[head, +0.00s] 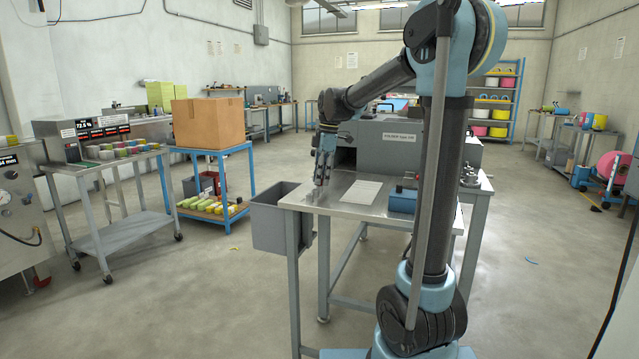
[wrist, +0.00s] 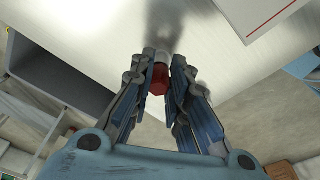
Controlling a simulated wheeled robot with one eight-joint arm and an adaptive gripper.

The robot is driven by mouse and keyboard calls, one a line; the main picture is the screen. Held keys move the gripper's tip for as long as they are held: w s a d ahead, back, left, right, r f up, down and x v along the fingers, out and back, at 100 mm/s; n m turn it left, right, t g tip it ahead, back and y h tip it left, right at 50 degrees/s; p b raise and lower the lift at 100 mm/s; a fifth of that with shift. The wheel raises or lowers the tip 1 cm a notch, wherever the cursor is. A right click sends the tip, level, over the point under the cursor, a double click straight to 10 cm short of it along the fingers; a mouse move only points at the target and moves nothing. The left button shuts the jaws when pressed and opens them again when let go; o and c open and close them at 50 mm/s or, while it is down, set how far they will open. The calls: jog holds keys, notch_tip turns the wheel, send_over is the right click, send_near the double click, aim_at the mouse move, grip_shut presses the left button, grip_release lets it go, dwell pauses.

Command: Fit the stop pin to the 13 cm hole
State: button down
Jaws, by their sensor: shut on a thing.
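My gripper (head: 322,182) points down over the left end of the steel table (head: 336,207). In the wrist view its fingers (wrist: 161,70) are closed around a small pin (wrist: 158,80) with a red head. A pale metal part of it shows between the fingertips, close to the steel surface. I cannot tell whether it touches the surface. The fingers hide the pin in the head view. No hole or 13 cm mark can be made out in either view.
A grey folder machine (head: 375,148) stands at the back of the table. A white sheet (head: 360,192) and a blue block (head: 402,201) lie right of my gripper. A grey open bin (head: 280,222) hangs at the table's left side; it also shows in the wrist view (wrist: 50,90).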

jog(key=c, duration=1.5)
grip_release()
jog(key=shift+o, duration=0.2)
